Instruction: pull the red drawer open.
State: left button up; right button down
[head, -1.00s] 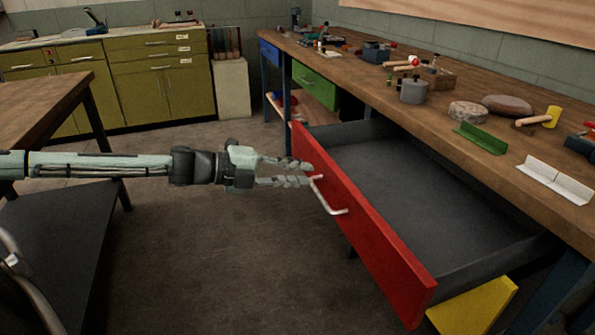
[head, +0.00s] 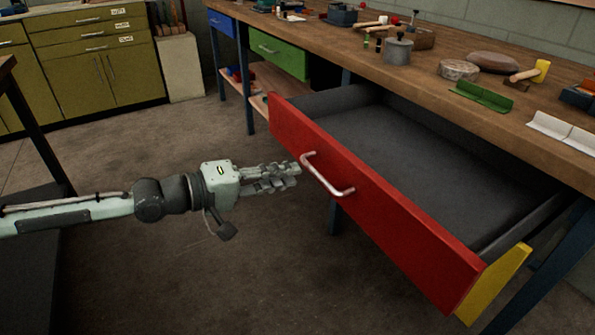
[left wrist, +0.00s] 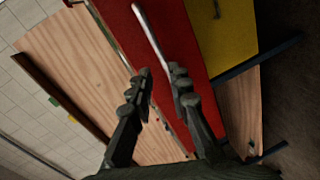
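The red drawer (head: 385,215) stands pulled far out of the workbench, and its dark grey inside is empty. Its silver bar handle (head: 326,178) is on the front face. My left gripper (head: 292,173) is just left of the handle in the head view, with a small gap between them. My right gripper is not in view.
Green (head: 278,52) and blue (head: 221,23) drawers are shut further along the bench. Tools and parts lie on the wooden top (head: 420,80). The floor left of the red drawer is clear.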

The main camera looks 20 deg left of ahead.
aim_at(315, 174)
pick_arm(q)
jog(key=w+d+n, duration=0.1)
jog(key=w+d+f, duration=0.1)
jog(key=w+d, duration=0.1)
jog(key=w+d+f+n, duration=0.1)
jog(key=w+d, duration=0.1)
jog(key=shift+w+n, duration=0.2)
jog(key=shift+n, duration=0.1)
dwell(0.4)
grip_shut()
